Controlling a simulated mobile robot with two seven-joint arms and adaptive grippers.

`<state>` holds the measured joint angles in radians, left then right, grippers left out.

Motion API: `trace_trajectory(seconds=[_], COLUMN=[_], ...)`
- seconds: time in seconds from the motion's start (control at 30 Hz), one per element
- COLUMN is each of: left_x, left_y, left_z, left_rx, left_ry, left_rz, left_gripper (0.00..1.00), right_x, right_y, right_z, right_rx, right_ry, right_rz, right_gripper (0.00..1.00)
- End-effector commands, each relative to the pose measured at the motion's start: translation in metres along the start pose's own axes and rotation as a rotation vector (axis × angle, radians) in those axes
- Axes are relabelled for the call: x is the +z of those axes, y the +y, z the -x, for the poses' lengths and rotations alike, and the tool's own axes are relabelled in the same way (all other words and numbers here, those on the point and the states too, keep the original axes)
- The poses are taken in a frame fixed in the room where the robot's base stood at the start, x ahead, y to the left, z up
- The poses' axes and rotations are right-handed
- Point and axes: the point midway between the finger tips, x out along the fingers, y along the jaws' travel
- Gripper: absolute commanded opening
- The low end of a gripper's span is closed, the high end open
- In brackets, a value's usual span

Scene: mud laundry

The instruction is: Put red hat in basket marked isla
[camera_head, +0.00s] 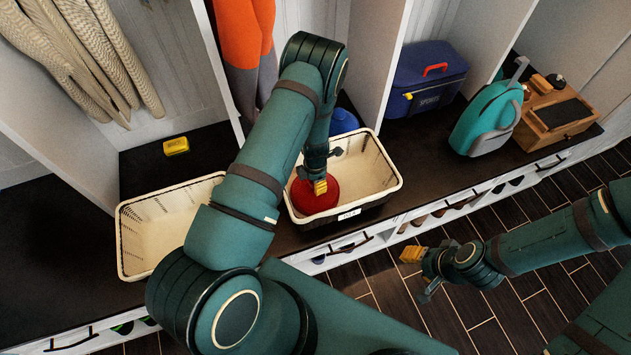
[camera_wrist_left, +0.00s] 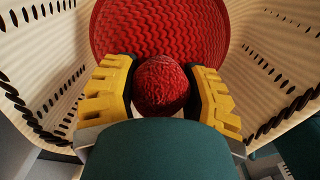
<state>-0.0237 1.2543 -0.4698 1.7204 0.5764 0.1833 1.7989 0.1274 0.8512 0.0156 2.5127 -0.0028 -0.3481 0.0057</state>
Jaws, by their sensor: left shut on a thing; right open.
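The red hat (camera_head: 312,197) is inside a cream basket (camera_head: 383,168) on the dark bench in the head view. The basket has a small white label (camera_head: 349,214) on its front, too small to read. My left gripper (camera_head: 320,184) reaches down into the basket. In the left wrist view its yellow fingers (camera_wrist_left: 160,92) are shut on the hat's round red pompom (camera_wrist_left: 160,84). The knitted red hat body (camera_wrist_left: 160,32) lies beyond, between the basket's slotted walls (camera_wrist_left: 275,62). My right gripper (camera_head: 421,272) is open and empty over the floor in front of the bench.
Another cream basket (camera_head: 128,250) stands to the left, partly behind my left arm. A yellow box (camera_head: 176,146), blue lunch bag (camera_head: 428,77), teal backpack (camera_head: 487,120) and wooden box (camera_head: 556,117) sit on the bench. White dividers separate the cubbies.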

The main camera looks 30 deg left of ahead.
Motion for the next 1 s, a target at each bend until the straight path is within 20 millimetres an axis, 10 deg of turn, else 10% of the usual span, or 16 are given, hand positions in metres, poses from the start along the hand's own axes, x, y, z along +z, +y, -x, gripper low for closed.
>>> trace_trajectory(seconds=[0.27, 0.3, 0.37, 0.77, 1.0], left_x=[0.001, 0.0, 0.0, 0.001, 0.002], left_y=[0.0, 0.0, 0.0, 0.0, 0.001], left_z=[-0.003, -0.003, -0.002, 0.002, 0.041], left_rx=[0.001, 0.0, 0.0, 0.001, 0.003], left_ry=[-0.001, -0.001, -0.001, -0.001, -0.003], left_rz=[-0.001, -0.001, -0.001, -0.001, -0.003], left_gripper=[0.04, 0.57, 0.78, 0.78, 0.78], right_x=[0.0, -0.001, -0.001, 0.0, -0.002], right_y=[0.001, 0.001, 0.001, 0.0, -0.004], right_z=[-0.003, -0.003, -0.003, 0.001, 0.009], right_rx=[0.0, 0.0, 0.0, 0.0, 0.0], right_ry=[0.001, 0.002, 0.002, 0.001, 0.002], right_rz=[0.0, 0.0, 0.0, 0.0, -0.001], right_gripper=[0.47, 0.47, 0.47, 0.47, 0.47])
